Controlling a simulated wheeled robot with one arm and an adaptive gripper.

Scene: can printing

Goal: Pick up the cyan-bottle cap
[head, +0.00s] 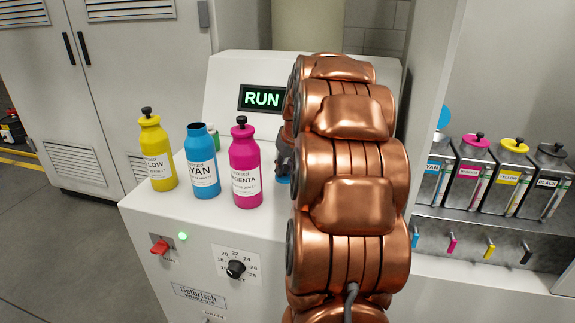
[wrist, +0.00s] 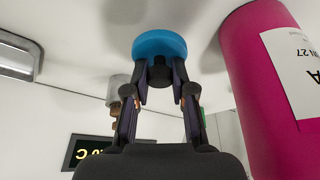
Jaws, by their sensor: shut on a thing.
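The cyan bottle (head: 202,165) stands open, without a cap, on the white machine top, between the yellow and magenta bottles. My gripper (wrist: 160,75) is shut on the black knob of the blue cap (wrist: 160,45), whose blue disc faces away from my palm. In the head view my gripper (head: 284,155) is mostly hidden behind my copper arm, right of the magenta bottle, with a bit of blue cap (head: 284,180) below it. The cap is at or close above the machine top; I cannot tell whether it touches.
The magenta bottle (head: 245,170) stands close beside my gripper; it also shows in the wrist view (wrist: 260,90). The yellow bottle (head: 156,158) stands at the left. Behind is a panel with a RUN display (head: 262,98). Ink tanks (head: 472,170) stand on the right shelf.

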